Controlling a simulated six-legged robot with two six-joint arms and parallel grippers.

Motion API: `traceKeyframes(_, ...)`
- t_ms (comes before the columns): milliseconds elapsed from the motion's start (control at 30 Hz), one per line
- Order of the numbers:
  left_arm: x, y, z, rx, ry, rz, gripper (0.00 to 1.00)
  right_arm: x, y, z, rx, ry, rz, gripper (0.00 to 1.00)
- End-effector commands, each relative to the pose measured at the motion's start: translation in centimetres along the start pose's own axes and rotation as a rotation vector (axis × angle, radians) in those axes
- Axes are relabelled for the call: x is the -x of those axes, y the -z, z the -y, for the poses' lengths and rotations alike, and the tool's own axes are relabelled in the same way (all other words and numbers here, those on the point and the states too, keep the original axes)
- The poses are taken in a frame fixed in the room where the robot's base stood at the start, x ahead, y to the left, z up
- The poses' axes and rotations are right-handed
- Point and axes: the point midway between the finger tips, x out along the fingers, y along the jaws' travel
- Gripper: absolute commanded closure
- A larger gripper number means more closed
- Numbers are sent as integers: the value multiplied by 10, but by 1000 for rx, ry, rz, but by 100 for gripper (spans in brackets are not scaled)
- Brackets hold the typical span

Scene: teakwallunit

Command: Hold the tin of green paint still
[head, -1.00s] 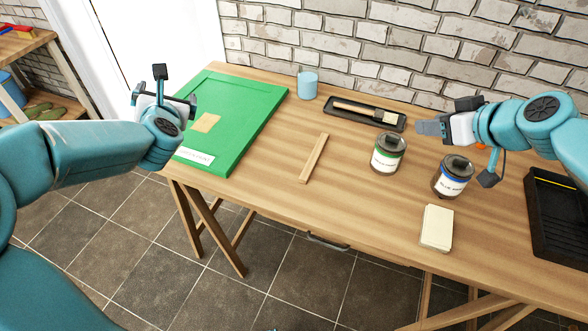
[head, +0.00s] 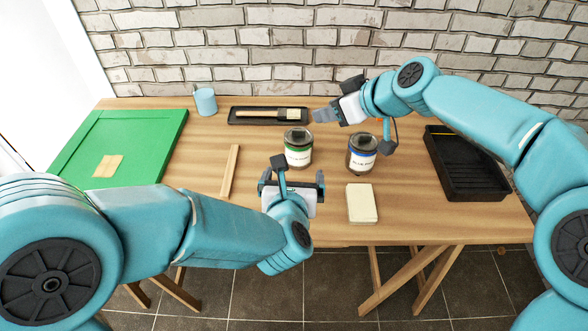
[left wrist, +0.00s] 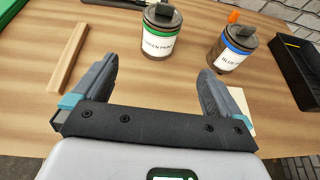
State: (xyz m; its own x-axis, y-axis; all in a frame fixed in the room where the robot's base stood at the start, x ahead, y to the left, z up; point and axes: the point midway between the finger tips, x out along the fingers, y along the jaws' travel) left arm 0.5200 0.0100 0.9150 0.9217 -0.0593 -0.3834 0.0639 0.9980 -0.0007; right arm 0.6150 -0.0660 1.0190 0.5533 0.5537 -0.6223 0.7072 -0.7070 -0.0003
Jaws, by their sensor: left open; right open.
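The tin of green paint (head: 298,149) stands upright on the table, with a green band, a white label and a dark lid. In the left wrist view the green tin (left wrist: 161,34) is beyond the fingertips, between their lines. My left gripper (head: 292,182) is open and empty on the near side of the tin, apart from it; it also shows in the left wrist view (left wrist: 157,82). My right gripper (head: 322,114) is open above and behind the green tin, slightly right of it. The tin of blue paint (head: 361,155) stands just right of the green one.
A cream block (head: 361,204) lies in front of the blue tin. A wooden stick (head: 230,171) lies left. A brush in a black tray (head: 240,121) and a blue cup (head: 205,102) are at the back. A black paint tray (head: 478,187) is right, a green panel (head: 140,130) left.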

Motion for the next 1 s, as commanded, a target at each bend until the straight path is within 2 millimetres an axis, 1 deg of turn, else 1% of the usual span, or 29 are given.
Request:
traceKeyframes(167, -26, 1, -1, 1, -3, -2, 0, 0, 0, 0, 0, 0, 0, 57)
traceKeyframes(500, -102, 1, -1, 2, -3, -1, 0, 0, 0, 0, 0, 0, 0, 57)
traceKeyframes(700, -138, 1, -1, 1, -1, 0, 0, 0, 0, 0, 0, 0, 0, 57)
traceKeyframes(833, -152, 0, -1, 0, -1, 0, 0, 0, 0, 0, 0, 0, 0, 57)
traceKeyframes(1000, -160, 0, -1, 0, 0, 0, 0, 0, 0, 0, 0, 0, 0, 57)
